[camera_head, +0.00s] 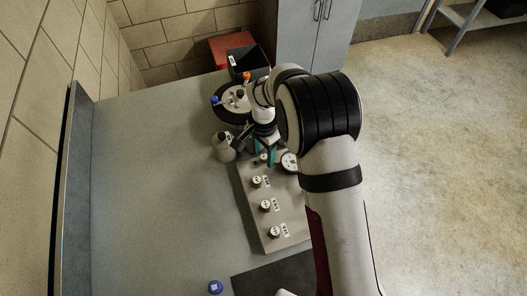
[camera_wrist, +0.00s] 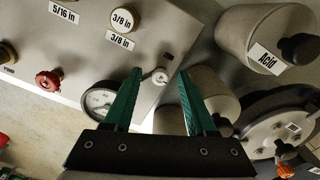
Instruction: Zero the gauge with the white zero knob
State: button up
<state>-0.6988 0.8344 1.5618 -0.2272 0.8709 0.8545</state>
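The white zero knob (camera_wrist: 161,75) is small and round and sits on the grey panel (camera_wrist: 175,22) in the wrist view. My gripper (camera_wrist: 160,72) has two teal fingers, open, with the knob appearing between their tips. I cannot tell whether the tips are level with the knob or short of it. No contact shows. The round gauge (camera_wrist: 97,101) is just left of the left finger, partly covered by it, so its needle cannot be read. In the head view the gauge (camera_head: 290,161) is beside my gripper (camera_head: 266,162), near the panel's far end.
Labelled port caps (camera_head: 265,205) line the panel. A red knob (camera_wrist: 48,80) is at left in the wrist view. An Acid-labelled container (camera_wrist: 238,36) and a round-lidded vessel (camera_wrist: 275,128) stand close on the right. The bench (camera_head: 160,190) is clear at left.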

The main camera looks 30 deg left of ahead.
aim_at(264, 156)
dwell(0.3)
jog(key=n, duration=0.4)
jog(key=shift+n, duration=0.4)
jog(key=n, duration=1.5)
jog(key=shift+w, duration=0.1)
notch_tip(264, 156, up, 16)
jog(key=s+d+r+m, duration=0.2)
jog(key=d+r+m, duration=0.15)
jog(key=d, duration=0.35)
jog(key=s+d+r+m, duration=0.2)
jog(key=d+m, duration=0.2)
jog(key=d, duration=0.2)
jog(key=s+d+m+y, duration=0.1)
jog(key=s+d+m, duration=0.7)
jog(key=s+d, duration=0.2)
jog(key=shift+s+d+m, duration=0.3)
jog(key=shift+s+m, duration=0.05)
jog(key=shift+s, duration=0.45)
